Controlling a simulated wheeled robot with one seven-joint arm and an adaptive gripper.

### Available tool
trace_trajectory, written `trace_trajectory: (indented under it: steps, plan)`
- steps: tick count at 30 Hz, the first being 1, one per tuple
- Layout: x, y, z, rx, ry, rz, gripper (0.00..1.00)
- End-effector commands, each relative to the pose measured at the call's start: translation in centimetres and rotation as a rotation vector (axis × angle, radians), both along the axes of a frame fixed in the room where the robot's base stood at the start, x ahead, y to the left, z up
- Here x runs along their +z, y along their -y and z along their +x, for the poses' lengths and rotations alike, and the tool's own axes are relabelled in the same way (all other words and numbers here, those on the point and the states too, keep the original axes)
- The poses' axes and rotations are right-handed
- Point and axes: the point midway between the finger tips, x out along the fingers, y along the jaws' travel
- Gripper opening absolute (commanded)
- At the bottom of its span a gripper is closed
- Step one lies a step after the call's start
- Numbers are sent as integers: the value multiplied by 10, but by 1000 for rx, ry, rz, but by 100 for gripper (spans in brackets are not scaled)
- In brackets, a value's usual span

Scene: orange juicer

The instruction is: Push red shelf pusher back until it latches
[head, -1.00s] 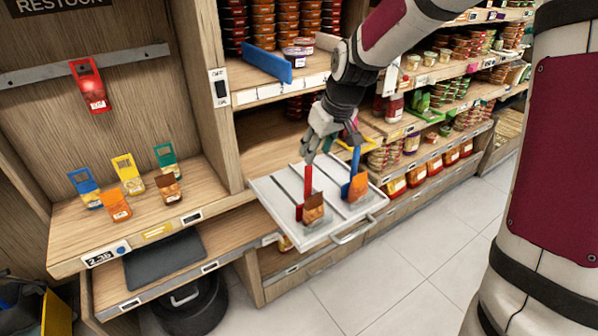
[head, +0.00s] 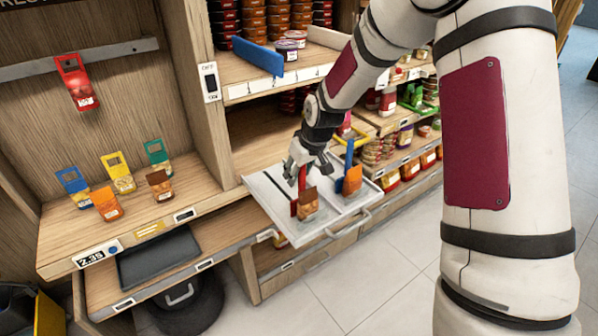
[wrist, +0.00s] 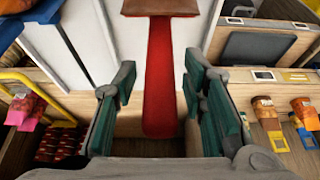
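The red shelf pusher (head: 302,181) stands upright on the white pull-out tray (head: 268,195), with a brown-orange packet (head: 308,204) in front of it. My gripper (head: 309,171) is low over the tray, around the top of the red pusher. In the wrist view, the red pusher (wrist: 160,80) is a long red strip between my open fingers (wrist: 160,95). A gap shows on each side of it. The brown packet (wrist: 160,7) is at the top edge of that view. The pusher's latch cannot be made out.
A blue pusher (head: 349,155) with an orange packet (head: 352,181) stands on the tray to the right. A wooden divider (head: 190,90) and stocked shelves flank the tray. Colored packets stand on the left shelf (head: 200,190), above a dark mat (head: 160,258). Clear floor lies in front.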

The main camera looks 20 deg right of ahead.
Motion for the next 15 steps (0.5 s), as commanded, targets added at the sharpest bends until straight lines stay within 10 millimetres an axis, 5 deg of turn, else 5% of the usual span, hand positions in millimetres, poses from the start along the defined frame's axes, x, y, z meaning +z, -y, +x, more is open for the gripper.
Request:
trace_trajectory:
  steps: [5, 10, 15]
  plan:
    - [0, 0, 0, 0, 0, 0, 36]
    - [0, 0, 0, 0, 0, 0, 0]
    - [0, 0, 0, 0, 0, 0, 0]
